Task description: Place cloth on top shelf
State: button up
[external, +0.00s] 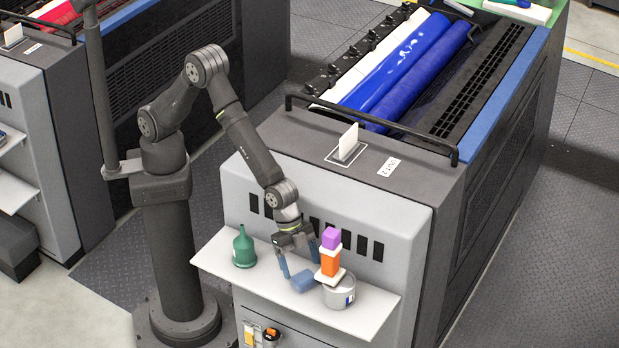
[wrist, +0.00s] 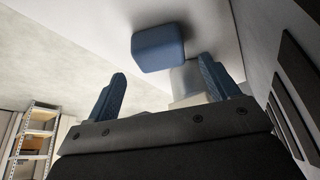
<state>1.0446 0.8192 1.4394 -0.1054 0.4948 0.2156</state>
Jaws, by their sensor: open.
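A small blue rounded bundle (external: 303,281), which looks like the folded cloth, lies on the white shelf (external: 367,322) on the front of the grey ink unit. In the wrist view the bundle (wrist: 158,47) appears just beyond the fingertips, between their lines and apart from both. My gripper (external: 298,262) points down above the shelf, beside the bundle, with its blue fingers spread and empty. In the wrist view my gripper (wrist: 165,80) also shows a clear gap between its fingers.
A grey tin (external: 338,293) stands close right of the bundle, with white, orange (external: 330,262) and purple (external: 331,238) pieces stacked on it. A green funnel (external: 244,248) stands on the shelf's left. The unit's dark top carries a handrail (external: 370,129) and a white card (external: 348,141).

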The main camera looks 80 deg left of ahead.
aim_at(304, 276)
notch_tip(304, 276, up, 8)
jog(key=shift+f, duration=0.25)
jog(key=shift+a, duration=0.1)
notch_tip(304, 276, down, 7)
jog(key=shift+f, duration=0.1)
jog(key=x, duration=0.5)
jog(key=shift+f, duration=0.15)
notch_tip(304, 276, up, 3)
jog(key=shift+s+f, duration=0.1)
jog(key=shift+f, duration=0.1)
jog(key=shift+r, duration=0.55)
